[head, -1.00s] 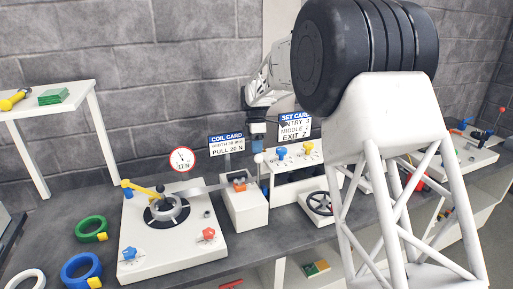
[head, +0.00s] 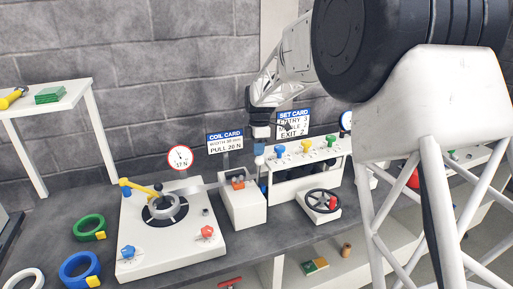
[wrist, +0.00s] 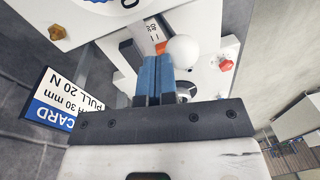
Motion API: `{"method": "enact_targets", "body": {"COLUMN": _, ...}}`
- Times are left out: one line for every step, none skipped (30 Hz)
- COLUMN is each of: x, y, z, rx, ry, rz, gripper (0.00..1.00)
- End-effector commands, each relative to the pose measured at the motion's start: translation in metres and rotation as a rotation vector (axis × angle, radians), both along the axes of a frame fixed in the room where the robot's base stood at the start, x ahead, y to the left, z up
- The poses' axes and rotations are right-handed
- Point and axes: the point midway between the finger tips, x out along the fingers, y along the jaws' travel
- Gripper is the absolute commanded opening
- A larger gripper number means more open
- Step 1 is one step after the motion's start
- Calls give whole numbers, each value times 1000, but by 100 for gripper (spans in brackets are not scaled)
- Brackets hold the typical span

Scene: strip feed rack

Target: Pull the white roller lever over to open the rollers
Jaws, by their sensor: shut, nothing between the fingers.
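The white roller lever's round ball knob (wrist: 183,50) shows in the wrist view, just right of my fingertips. I cannot tell whether they touch it. In the head view the knob is not clearly visible near my gripper (head: 259,150). My gripper points down with its blue fingers shut together and empty; it also shows in the wrist view (wrist: 153,80). It is by the left end of the white roller unit (head: 305,157), which carries blue, yellow and green knobs on top.
A white feed box (head: 243,208) with an orange part stands left of the roller unit. A coil plate (head: 190,245), dial (head: 180,158) and coil card (head: 226,143) are further left. The set card (head: 294,124) is behind the rollers; a black handwheel (head: 322,201) is in front.

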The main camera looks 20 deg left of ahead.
Motion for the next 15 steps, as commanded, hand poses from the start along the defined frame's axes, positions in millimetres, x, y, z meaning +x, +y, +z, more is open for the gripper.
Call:
{"method": "enact_targets", "body": {"x": -4, "y": -4, "z": 0, "rx": 13, "ry": -14, "rz": 0, "gripper": 0}}
{"method": "enact_targets", "body": {"x": -5, "y": -5, "z": 0, "rx": 22, "ry": -21, "rz": 0, "gripper": 0}}
{"method": "enact_targets", "body": {"x": -7, "y": -7, "z": -1, "rx": 34, "ry": -34, "rz": 1, "gripper": 0}}
{"method": "enact_targets", "body": {"x": -9, "y": -9, "z": 0, "rx": 42, "ry": -41, "rz": 1, "gripper": 0}}
{"method": "enact_targets", "body": {"x": -11, "y": -10, "z": 0, "rx": 51, "ry": -52, "rz": 0, "gripper": 0}}
{"method": "enact_targets", "body": {"x": -13, "y": -12, "z": 0, "rx": 63, "ry": -62, "rz": 0, "gripper": 0}}
{"method": "enact_targets", "body": {"x": -14, "y": -14, "z": -1, "rx": 73, "ry": -72, "rz": 0, "gripper": 0}}
{"method": "enact_targets", "body": {"x": -16, "y": -16, "z": -1, "rx": 81, "ry": -80, "rz": -1, "gripper": 0}}
{"method": "enact_targets", "body": {"x": -18, "y": -18, "z": -2, "rx": 93, "ry": -93, "rz": 0, "gripper": 0}}
{"method": "enact_targets", "body": {"x": -20, "y": -19, "z": -2, "rx": 101, "ry": -102, "rz": 0, "gripper": 0}}
{"method": "enact_targets", "body": {"x": -21, "y": -21, "z": -2, "rx": 111, "ry": -112, "rz": 0, "gripper": 0}}
{"method": "enact_targets", "body": {"x": -24, "y": -23, "z": -3, "rx": 124, "ry": -124, "rz": 1, "gripper": 0}}
{"method": "enact_targets", "body": {"x": -25, "y": -25, "z": -4, "rx": 132, "ry": -131, "rz": 0, "gripper": 0}}
{"method": "enact_targets", "body": {"x": -27, "y": -27, "z": -4, "rx": 142, "ry": -141, "rz": -1, "gripper": 0}}
{"method": "enact_targets", "body": {"x": -29, "y": -29, "z": -4, "rx": 154, "ry": -154, "rz": -1, "gripper": 0}}
